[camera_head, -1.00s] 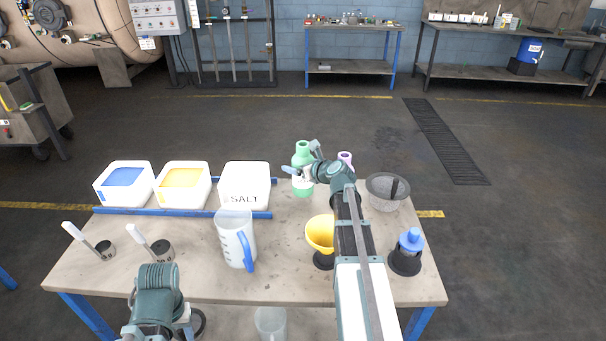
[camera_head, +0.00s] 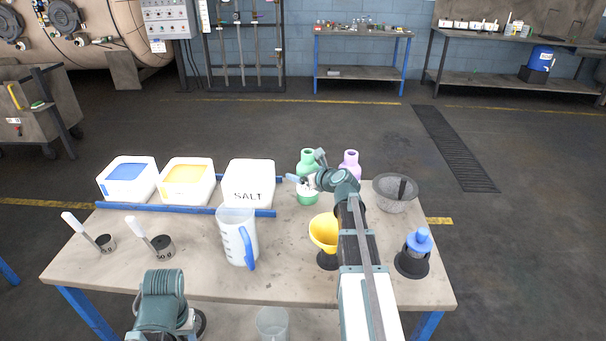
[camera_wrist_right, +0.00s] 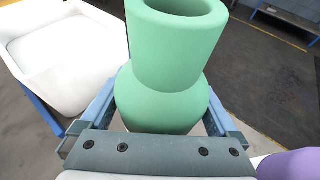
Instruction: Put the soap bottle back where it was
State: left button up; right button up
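A green bottle (camera_head: 307,159) with a narrow neck and a pale label band is at the back of the table, right of the salt box. My right gripper (camera_head: 306,181) has its fingers on both sides of this bottle. The right wrist view shows the green bottle (camera_wrist_right: 168,95) upright between the two blue fingers, close against them. Whether its base touches the table I cannot tell. A purple bottle (camera_head: 350,161) stands just right of it, partly behind my right arm. Of my left arm, only a teal part shows at the lower left; its fingers are not visible.
The white salt box (camera_head: 249,180) is close on the left. A grey bowl (camera_head: 394,198), a yellow funnel (camera_head: 323,233), a clear jug (camera_head: 236,230) and a blue-capped item (camera_head: 415,252) stand around my right arm.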

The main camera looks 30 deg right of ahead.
jog(key=shift+r+p, duration=0.3)
jog(key=p+v, duration=0.4)
jog(key=v, duration=0.8)
jog(key=shift+f, duration=0.1)
